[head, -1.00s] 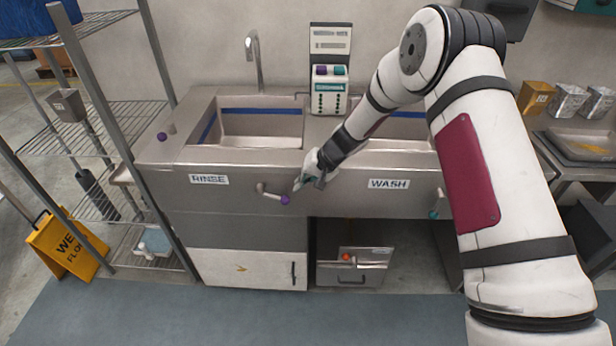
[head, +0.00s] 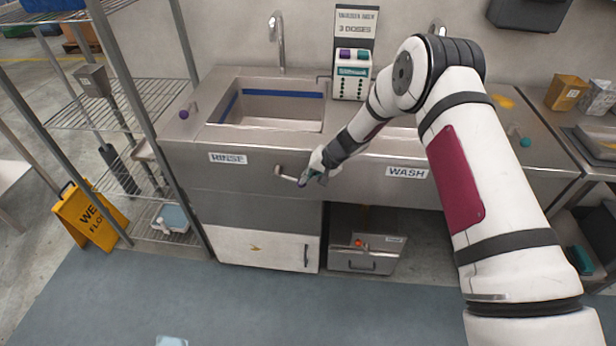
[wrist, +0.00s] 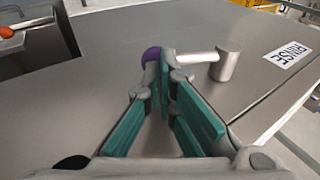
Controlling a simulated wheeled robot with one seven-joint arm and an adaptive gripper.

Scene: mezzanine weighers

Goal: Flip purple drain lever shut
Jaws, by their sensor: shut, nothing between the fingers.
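The drain lever on the front of the RINSE sink has a grey pivot (wrist: 226,65), a pale shaft (wrist: 196,58) and a purple ball knob (wrist: 150,55). In the head view the lever (head: 286,176) points right and slightly down from its pivot, below and right of the RINSE label (head: 228,158). My gripper (head: 304,179) is at the knob end of the lever. In the wrist view my gripper's fingertips (wrist: 164,62) are together, with nothing between them, and partly cover the knob and shaft end. I cannot tell whether they touch it.
A second purple knob (head: 183,114) stands on the sink deck at left; a teal knob (head: 525,142) is at right. A wire shelf (head: 125,100) and yellow wet-floor sign (head: 90,218) stand left. A metal box (head: 365,258) sits below the sink.

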